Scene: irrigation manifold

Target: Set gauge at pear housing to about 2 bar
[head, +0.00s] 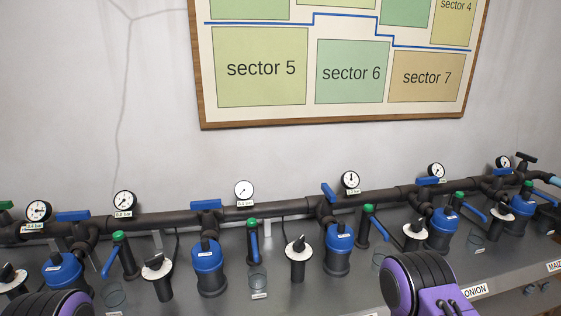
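Several round white gauges stand along a dark pipe, including a far left gauge (38,210), a second gauge (125,201), a middle gauge (244,190), a fourth gauge (351,180) and a fifth gauge (436,170). The far left tag seems to read 0.4 bar and the second 0.0 bar; the others are too small to read surely. Blue-capped housings (208,255) hang below the pipe, with black knobs on white dials (157,263) beside them. No pear label is visible, so I cannot tell which housing is pear. Neither gripper shows; only purple-and-black parts of my arms do.
Blue lever handles (205,204) sit on the pipe; green-topped valves (253,240) with blue levers stand below. An ONION label (474,290) is on the bench's front edge. Clear cups (257,278) stand among the fittings. A sector board (335,120) hangs on the wall.

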